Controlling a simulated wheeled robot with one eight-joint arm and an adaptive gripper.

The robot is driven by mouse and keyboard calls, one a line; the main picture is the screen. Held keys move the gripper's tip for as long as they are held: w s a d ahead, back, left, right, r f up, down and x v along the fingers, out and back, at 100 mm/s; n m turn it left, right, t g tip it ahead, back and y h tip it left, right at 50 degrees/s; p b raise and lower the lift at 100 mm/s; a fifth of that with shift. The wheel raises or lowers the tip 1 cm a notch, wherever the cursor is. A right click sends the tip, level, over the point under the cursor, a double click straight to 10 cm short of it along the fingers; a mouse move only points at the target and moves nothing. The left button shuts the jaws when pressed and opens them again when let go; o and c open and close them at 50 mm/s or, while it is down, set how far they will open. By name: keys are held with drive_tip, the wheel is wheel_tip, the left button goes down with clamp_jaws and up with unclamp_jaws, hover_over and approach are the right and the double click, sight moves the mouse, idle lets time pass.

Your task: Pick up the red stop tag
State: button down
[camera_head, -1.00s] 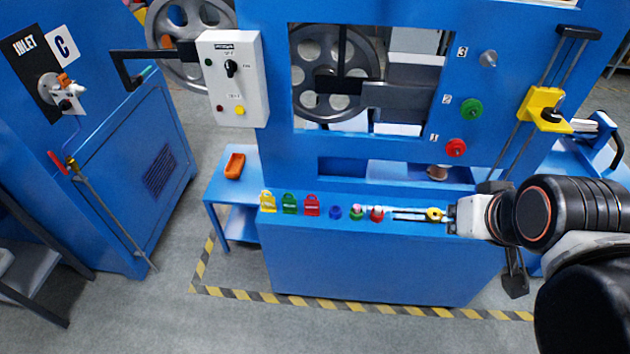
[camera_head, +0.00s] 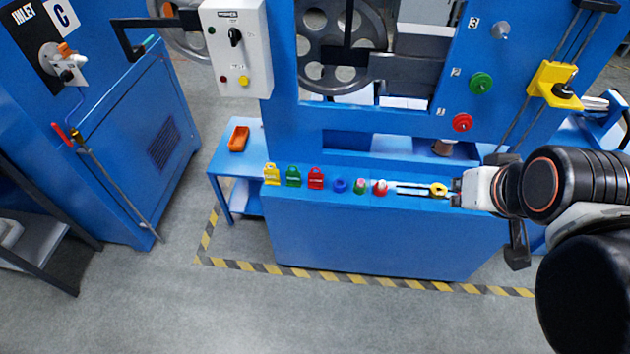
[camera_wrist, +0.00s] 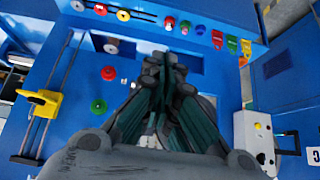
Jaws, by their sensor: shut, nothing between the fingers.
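The red stop tag (camera_head: 316,178) stands on the front ledge of the blue machine, third from the left in a row of small items. It also shows in the wrist view (camera_wrist: 217,39), right of the fingertips. A green tag (camera_head: 293,176) and a yellow tag (camera_head: 271,174) stand to its left in the head view. My gripper (camera_head: 454,193) is at the right end of the ledge, well right of the red tag and apart from it. In the wrist view my gripper (camera_wrist: 163,62) has its fingers together with nothing between them.
Between tag and gripper stand a blue piece (camera_head: 339,185), a green piece (camera_head: 360,186), a red piece (camera_head: 380,187) and a yellow-ended tool (camera_head: 437,190). An orange tray (camera_head: 238,138) sits on a side table. Knobs and a window frame rise behind the ledge. Floor in front is clear.

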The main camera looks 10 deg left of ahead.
sight(312, 185)
drive_tip(key=c, duration=2.3)
unclamp_jaws()
